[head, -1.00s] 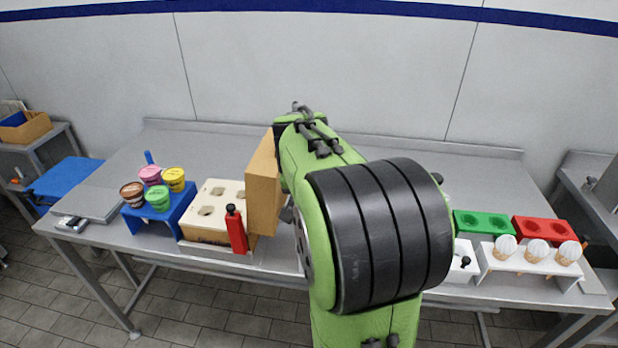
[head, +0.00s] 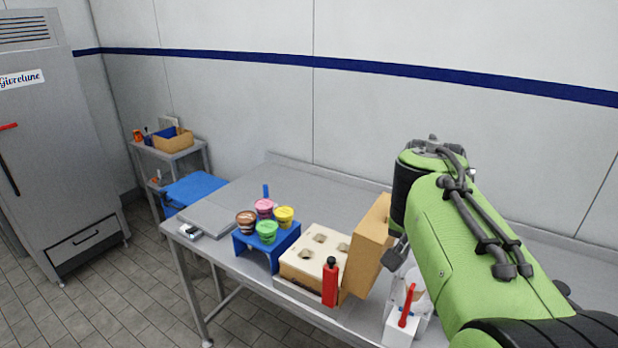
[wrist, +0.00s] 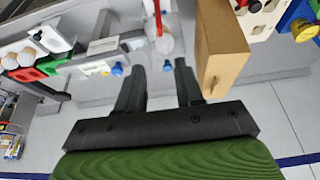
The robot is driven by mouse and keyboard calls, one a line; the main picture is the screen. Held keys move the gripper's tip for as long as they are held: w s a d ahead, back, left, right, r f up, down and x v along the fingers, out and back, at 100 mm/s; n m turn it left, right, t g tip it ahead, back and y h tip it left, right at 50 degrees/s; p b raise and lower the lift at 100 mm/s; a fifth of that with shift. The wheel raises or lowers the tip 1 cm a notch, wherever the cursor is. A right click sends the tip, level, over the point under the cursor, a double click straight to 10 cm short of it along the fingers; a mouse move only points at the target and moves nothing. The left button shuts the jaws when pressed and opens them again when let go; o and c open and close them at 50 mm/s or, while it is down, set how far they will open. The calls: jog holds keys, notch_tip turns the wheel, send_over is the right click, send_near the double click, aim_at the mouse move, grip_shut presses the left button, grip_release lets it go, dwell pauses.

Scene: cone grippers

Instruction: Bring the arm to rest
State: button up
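My green arm (head: 470,240) reaches in from the lower right in the head view. My gripper (wrist: 159,66) shows in the wrist view with its two dark fingers apart and nothing between them. In the head view a grey part of the gripper (head: 396,255) shows just right of the tan box, above the table; whether they touch is unclear there. In the wrist view the tan box (wrist: 218,50) stands to the right of the fingers, apart from them.
The grey table (head: 235,200) holds a cream holed block (head: 316,245), a red bottle (head: 330,283), a blue stand (head: 270,250) with several tubs, and a white holder (head: 400,333). A fridge (head: 55,130) stands left. The table's back strip is clear.

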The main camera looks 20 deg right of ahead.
jog(key=s+a+f+n+t+y, duration=0.1)
jog(key=s+a+f+n, duration=0.1)
jog(key=a, duration=0.4)
jog(key=s+a+f+n+t+y, duration=0.1)
jog(key=s+a+f+n, duration=0.1)
jog(key=s+a+n, duration=0.3)
jog(key=s+a+f+n+y, duration=0.1)
jog(key=s+a+f+n, duration=0.1)
jog(key=s+a, duration=0.3)
jog(key=a+n, duration=0.1)
jog(key=a, duration=0.1)
jog(key=shift+s+a+f+n+t+y, duration=0.15)
jog(key=shift+a+f+n+t+y, duration=0.15)
jog(key=shift+f+t, duration=0.1)
jog(key=shift+r, duration=0.1)
